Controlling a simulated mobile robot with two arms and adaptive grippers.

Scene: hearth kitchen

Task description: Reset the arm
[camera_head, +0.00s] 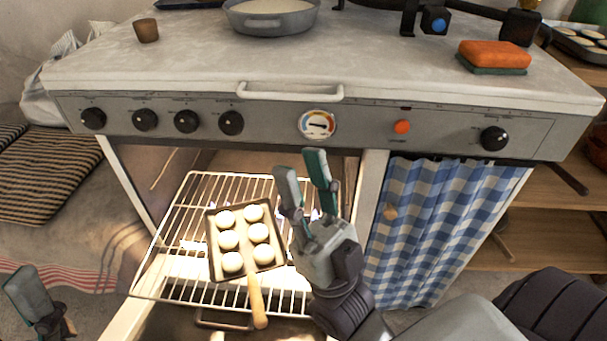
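My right gripper (303,175) is in front of the oven opening, just right of a baking tray. Its two fingers point up with a gap between them, and nothing shows between them. My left gripper (36,304) is at the lower left corner, partly cut off by the picture edge, so its opening is unclear. The dark baking tray (214,262) holds several pale dough balls (228,240). Neither gripper holds the tray.
The stove front has black knobs (186,121), a dial (317,124) and a towel bar (290,92). On top are a pan (270,18), a small brown cup (146,30) and an orange sponge (494,54). A checkered curtain (440,215) hangs right of the oven.

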